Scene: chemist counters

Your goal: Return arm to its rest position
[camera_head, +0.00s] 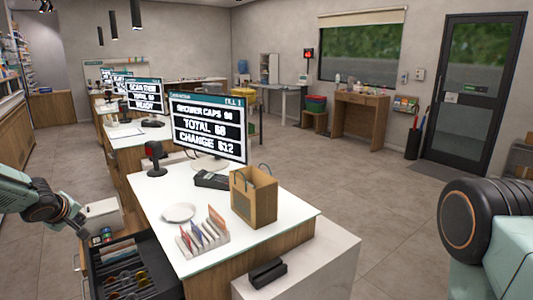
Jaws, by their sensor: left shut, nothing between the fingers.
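My left arm comes in from the left edge, with its teal and dark joints. My left gripper (80,224) is at its end, small and dark, above the left edge of the open cash drawer (165,262). It looks shut and empty. My right arm (470,222) shows at the lower right as a large dark round joint and a pale teal link. My right gripper is out of view.
The white-topped counter (270,232) bears a till screen (208,127) reading change $12, a paper bag (254,196), a plate (179,212), a card rack (203,236) and a scanner (154,158). Free floor lies right of the counter.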

